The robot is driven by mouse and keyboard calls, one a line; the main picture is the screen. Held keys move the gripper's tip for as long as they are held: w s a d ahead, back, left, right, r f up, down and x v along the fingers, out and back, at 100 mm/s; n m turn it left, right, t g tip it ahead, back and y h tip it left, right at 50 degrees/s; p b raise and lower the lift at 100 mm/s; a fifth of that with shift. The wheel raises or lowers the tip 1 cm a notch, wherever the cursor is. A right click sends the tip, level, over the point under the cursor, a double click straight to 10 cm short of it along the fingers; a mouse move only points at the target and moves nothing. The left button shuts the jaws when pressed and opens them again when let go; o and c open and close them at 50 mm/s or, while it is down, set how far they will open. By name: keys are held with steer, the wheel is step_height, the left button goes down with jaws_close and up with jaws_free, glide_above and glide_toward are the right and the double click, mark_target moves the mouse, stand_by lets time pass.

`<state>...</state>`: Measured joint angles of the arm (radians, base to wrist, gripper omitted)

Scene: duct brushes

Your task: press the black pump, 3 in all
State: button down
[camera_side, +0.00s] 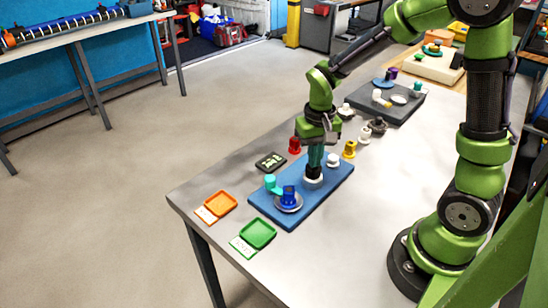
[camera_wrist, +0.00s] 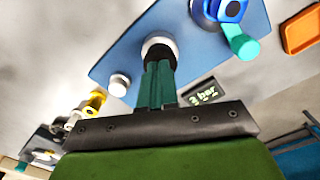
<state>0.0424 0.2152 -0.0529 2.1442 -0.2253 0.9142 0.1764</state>
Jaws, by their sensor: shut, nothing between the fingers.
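The black pump (camera_side: 313,172) stands upright in a pale round collar (camera_side: 313,182) on the blue board (camera_side: 332,196). It also shows in the wrist view (camera_wrist: 157,53), partly hidden behind my fingers. My gripper (camera_side: 314,163) is shut and empty, pointing down, with its teal fingertips (camera_wrist: 158,66) right over the pump's top. The tips appear to touch the pump, but I cannot tell how far it is pushed down. A small dark display (camera_side: 270,162) lies left of the board; in the wrist view the display (camera_wrist: 204,93) seems to read "3 bar".
On the board are a blue knob (camera_side: 289,196) with a teal handle (camera_side: 273,184) and a white knob (camera_side: 333,160). Red (camera_side: 294,146) and yellow (camera_side: 349,150) pieces stand nearby. Orange (camera_side: 220,203) and green (camera_side: 258,233) trays lie at the front. A dark board (camera_side: 385,105) is behind.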

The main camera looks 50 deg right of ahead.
stand_by(0.5)
steer(key=shift+f, duration=1)
steer(key=shift+r, duration=1.1)
steer(key=shift+r, duration=3)
